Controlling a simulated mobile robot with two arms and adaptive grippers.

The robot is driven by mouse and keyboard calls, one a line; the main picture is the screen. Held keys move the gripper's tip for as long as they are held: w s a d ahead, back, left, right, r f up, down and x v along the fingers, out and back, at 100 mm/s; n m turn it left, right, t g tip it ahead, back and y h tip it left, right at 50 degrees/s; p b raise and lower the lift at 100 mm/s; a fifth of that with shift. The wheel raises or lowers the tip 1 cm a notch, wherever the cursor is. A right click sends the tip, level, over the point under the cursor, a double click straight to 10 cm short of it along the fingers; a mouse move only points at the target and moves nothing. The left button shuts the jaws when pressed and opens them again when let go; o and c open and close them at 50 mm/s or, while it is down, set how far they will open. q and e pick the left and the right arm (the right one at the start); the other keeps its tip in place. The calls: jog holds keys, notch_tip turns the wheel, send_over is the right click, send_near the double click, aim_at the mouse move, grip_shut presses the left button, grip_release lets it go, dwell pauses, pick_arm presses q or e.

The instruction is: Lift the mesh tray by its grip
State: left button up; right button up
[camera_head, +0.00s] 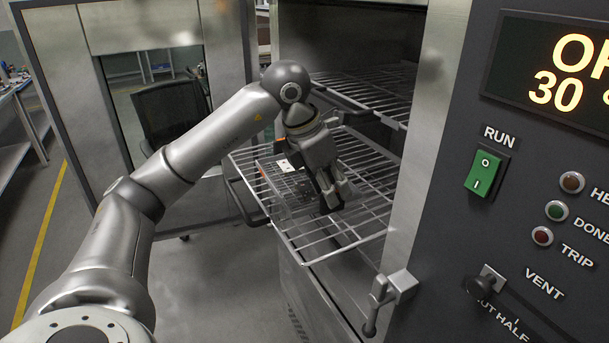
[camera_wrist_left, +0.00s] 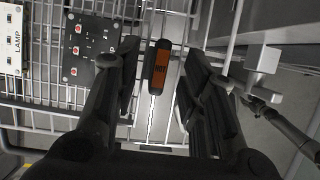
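The mesh tray (camera_head: 292,206) rests on the pulled-out wire rack, partly hidden by my left gripper (camera_head: 332,203). In the left wrist view, the tray carries a black board (camera_wrist_left: 93,48) with red parts and a pale block marked LAMP (camera_wrist_left: 11,40). The tray's grip (camera_wrist_left: 160,68), black with an orange HOT label, stands between the two fingers of my left gripper (camera_wrist_left: 162,80). The fingers are open, with a visible gap on each side of the grip. In the head view the grip is hidden behind the gripper. My right gripper is in neither view.
The wire rack (camera_head: 345,232) sticks out of the open oven chamber, with another rack (camera_head: 365,90) above. The control panel (camera_head: 520,170) stands at right. A latch (camera_head: 385,298) projects below the rack's right side. The open door (camera_head: 75,90) is at left.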

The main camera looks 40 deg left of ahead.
pick_arm(q)
jog(key=shift+w+d+f, duration=0.1)
jog(key=shift+w+f, duration=0.05)
jog(key=shift+f, duration=0.45)
jog(key=shift+w+d+f, duration=0.1)
jog(key=shift+w+f, duration=0.15)
jog(key=shift+f, duration=0.25)
jog(key=c, duration=0.4)
grip_shut()
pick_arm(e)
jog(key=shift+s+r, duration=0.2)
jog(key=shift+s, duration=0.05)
pick_arm(q)
jog(key=shift+r, duration=0.2)
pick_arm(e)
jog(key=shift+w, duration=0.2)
